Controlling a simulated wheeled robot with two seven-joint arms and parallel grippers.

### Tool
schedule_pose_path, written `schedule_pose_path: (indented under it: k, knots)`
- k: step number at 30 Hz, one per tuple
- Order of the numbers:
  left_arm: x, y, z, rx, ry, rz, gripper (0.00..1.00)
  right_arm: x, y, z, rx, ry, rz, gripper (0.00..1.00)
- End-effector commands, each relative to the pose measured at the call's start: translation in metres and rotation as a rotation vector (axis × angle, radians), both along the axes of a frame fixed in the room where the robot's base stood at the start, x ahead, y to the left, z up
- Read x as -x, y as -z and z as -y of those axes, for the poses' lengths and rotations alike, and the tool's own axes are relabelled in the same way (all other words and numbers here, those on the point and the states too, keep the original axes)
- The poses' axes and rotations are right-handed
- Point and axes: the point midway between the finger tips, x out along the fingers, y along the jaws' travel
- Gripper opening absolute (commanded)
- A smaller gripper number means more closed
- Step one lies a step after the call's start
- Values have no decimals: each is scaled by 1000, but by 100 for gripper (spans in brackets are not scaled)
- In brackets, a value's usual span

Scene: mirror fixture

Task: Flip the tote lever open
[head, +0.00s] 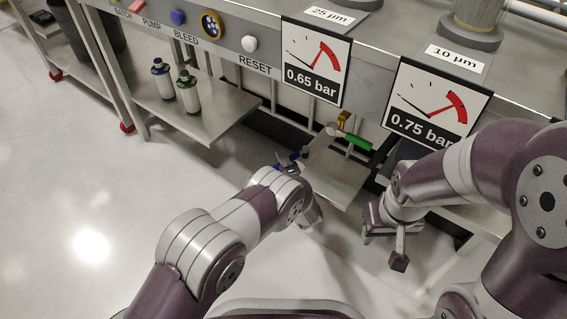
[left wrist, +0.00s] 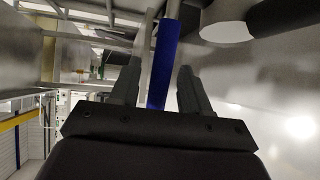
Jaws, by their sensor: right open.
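A blue lever handle (head: 293,157) sits low under the bench, at the left of a small shelf. In the left wrist view the blue handle (left wrist: 165,65) stands between my left gripper's two fingers, with a visible gap beside it. My left gripper (left wrist: 160,78) is open around it; in the head view the hand (head: 287,167) is at the blue handle, partly hidden by my arm. A green lever handle (head: 350,138) with a brass fitting lies further right and back. No label shows which is the tote lever. My right gripper (head: 384,245) is open and empty, pointing down at the right.
The bench front carries a 0.65 bar gauge (head: 316,62), a 0.75 bar gauge (head: 432,102) and a row of buttons, including the white RESET button (head: 249,43). Two bottles (head: 188,90) stand on a lower shelf (head: 215,122). The floor at the left is clear.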

Motion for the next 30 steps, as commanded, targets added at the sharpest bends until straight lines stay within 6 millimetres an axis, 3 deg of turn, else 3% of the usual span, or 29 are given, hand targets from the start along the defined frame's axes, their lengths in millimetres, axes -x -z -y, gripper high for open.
schedule_pose_path:
  k: [5, 12, 18, 29, 30]
  knots:
    - [13, -7, 5, -1, 3, -3, 46, 0, -14, 0, 0, 0, 0, 43]
    - [73, -23, 25, -2, 6, -2, 46, 0, -55, 0, 0, 0, 0, 43]
    - [109, -25, 36, -1, 2, -1, 46, 0, -70, 0, 0, 0, 0, 43]
    - [119, -22, 39, 0, 0, 0, 46, 0, -70, 0, 0, 0, 0, 43]
    - [119, -22, 39, 0, 0, 0, 33, 0, -70, 0, 0, 0, 0, 43]
